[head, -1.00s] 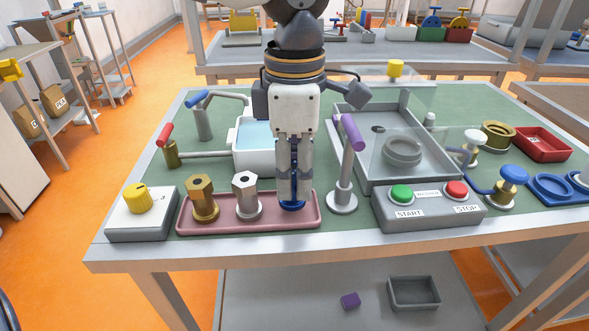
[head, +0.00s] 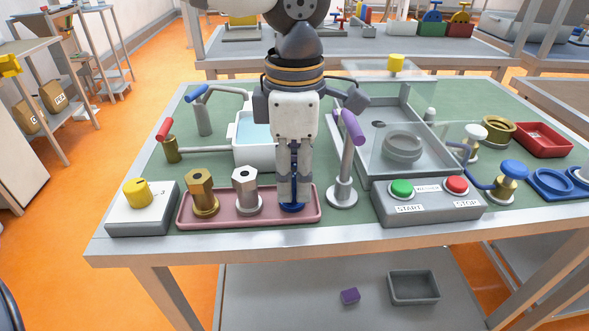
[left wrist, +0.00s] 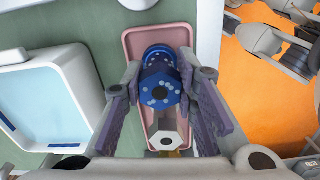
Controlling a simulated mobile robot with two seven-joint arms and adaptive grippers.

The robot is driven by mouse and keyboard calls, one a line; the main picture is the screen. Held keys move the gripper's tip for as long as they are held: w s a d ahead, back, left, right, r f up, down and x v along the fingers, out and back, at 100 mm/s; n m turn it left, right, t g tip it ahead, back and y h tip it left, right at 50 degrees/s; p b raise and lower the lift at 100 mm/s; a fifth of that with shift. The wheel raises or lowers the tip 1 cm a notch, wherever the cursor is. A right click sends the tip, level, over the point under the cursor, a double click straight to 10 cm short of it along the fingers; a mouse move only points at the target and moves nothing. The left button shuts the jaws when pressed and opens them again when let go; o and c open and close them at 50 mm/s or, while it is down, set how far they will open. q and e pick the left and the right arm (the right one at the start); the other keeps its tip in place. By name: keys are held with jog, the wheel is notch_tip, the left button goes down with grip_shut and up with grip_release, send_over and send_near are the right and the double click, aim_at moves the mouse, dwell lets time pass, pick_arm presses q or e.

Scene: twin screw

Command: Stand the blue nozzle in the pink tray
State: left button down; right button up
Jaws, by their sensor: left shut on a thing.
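The blue nozzle (head: 293,207) is upright at the right end of the pink tray (head: 220,221). Its wide blue foot appears to be at the tray floor, though exact contact is hard to tell. My left gripper (head: 294,190) points straight down and is shut on the nozzle, hiding much of its upper part. In the left wrist view the nozzle (left wrist: 158,86) shows its dotted blue top between the fingers, over the pink tray (left wrist: 184,38). My right gripper is not in view.
A brass nozzle (head: 203,193) and a steel nozzle (head: 246,192) stand in the tray's left and middle. A purple-handled post (head: 346,165) is close to the right of my gripper. A white basin (head: 250,155) is behind, and a START/STOP box (head: 428,207) stands right.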

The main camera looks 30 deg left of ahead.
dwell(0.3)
pick_arm(q)
jog(key=c, duration=0.6)
grip_release()
jog(key=shift+r, duration=0.1)
jog(key=shift+r, duration=3.45)
